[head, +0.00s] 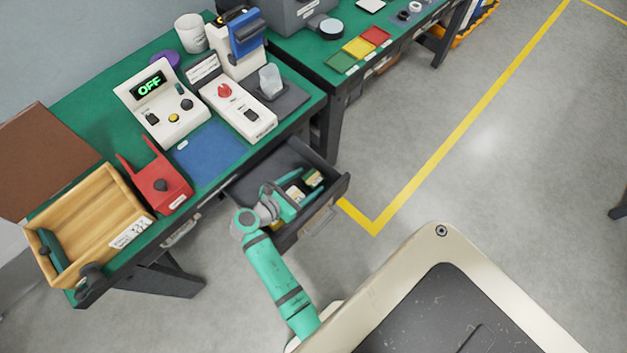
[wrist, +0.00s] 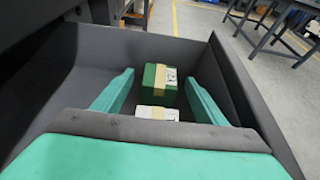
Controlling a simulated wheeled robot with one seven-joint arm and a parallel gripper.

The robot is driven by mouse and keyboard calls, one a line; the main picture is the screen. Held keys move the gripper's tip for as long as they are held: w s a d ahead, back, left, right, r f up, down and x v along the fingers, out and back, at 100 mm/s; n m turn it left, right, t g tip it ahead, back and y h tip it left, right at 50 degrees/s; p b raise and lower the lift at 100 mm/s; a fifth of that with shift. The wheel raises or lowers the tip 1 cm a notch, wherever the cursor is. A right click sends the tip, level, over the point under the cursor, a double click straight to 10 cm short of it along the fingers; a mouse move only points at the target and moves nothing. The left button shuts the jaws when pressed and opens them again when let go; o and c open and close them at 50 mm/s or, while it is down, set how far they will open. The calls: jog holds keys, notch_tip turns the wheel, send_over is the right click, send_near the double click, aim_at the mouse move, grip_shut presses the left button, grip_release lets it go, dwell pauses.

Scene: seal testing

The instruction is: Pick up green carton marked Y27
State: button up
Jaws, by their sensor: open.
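My gripper (wrist: 160,78) is open and reaches into a pulled-out dark drawer (head: 339,190). In the wrist view a green carton (wrist: 153,78) with a tan band and a white printed label lies between the fingers, towards their tips. The label is too small to read for certain. A white carton (wrist: 148,113) with a tan band lies nearer the palm, partly hidden by the gripper body. In the head view my gripper (head: 306,182) is over the drawer's cartons.
Above the drawer is a green workbench (head: 95,120) with a wooden tray (head: 88,218), a red stand (head: 160,187) and a control box showing OFF (head: 160,108). The floor to the right is clear.

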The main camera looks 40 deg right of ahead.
jog(key=c, duration=1.2)
jog(key=shift+c, duration=0.5)
jog(key=shift+r, duration=0.1)
